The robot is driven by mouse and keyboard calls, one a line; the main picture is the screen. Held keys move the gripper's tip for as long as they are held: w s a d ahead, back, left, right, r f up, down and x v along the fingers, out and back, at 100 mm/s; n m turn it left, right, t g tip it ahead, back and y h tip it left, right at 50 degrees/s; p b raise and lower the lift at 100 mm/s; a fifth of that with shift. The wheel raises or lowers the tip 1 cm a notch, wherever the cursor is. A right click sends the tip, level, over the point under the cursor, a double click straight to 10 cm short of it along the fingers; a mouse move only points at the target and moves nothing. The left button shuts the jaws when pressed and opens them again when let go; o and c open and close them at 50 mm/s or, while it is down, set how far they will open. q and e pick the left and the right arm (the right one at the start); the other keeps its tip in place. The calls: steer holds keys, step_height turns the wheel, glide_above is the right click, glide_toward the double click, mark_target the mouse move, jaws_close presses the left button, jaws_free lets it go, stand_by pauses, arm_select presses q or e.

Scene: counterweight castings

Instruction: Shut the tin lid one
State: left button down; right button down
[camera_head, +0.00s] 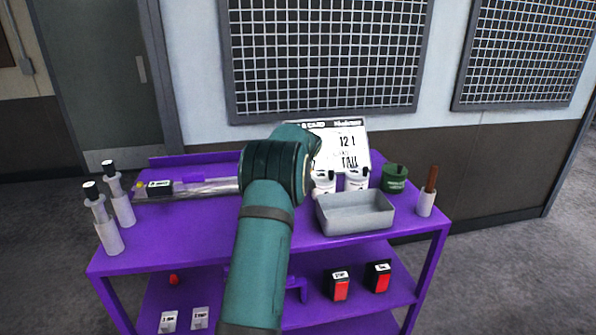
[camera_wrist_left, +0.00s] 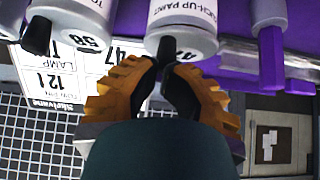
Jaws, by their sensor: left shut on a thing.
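In the left wrist view my left gripper (camera_wrist_left: 160,68), with orange-backed fingers, is shut on a black knob (camera_wrist_left: 167,48) of a pale grey cylinder. Two white cylinders (camera_head: 356,181) show just right of the arm. A dark green tin (camera_head: 394,179) stands farther right. I cannot tell which piece is the tin lid. My right gripper is not in view.
A purple cart (camera_head: 200,222) carries everything. A grey tray (camera_head: 355,222) sits in front of the white cylinders, with a brown-handled tool in a white cup (camera_head: 427,195) to its right. A printed board (camera_head: 345,140) stands behind. Tall bottles (camera_head: 107,226) stand at left.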

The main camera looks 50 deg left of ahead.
arm_select(q)
steer(key=shift+w+f, duration=0.15)
steer(key=shift+r, duration=0.25)
steer(key=r+p, duration=0.2)
steer(key=r, duration=0.1)
steer(key=r+p, duration=0.1)
steer(key=shift+a+r, duration=0.2)
steer(key=shift+a, duration=0.1)
steer(key=s+d+f+b, duration=0.2)
steer(key=s+d+f, duration=0.1)
steer(key=d, duration=0.5)
steer(key=shift+s+d+f, duration=0.2)
steer(key=shift+s+d, duration=0.2)
steer(key=shift+s, duration=0.4)
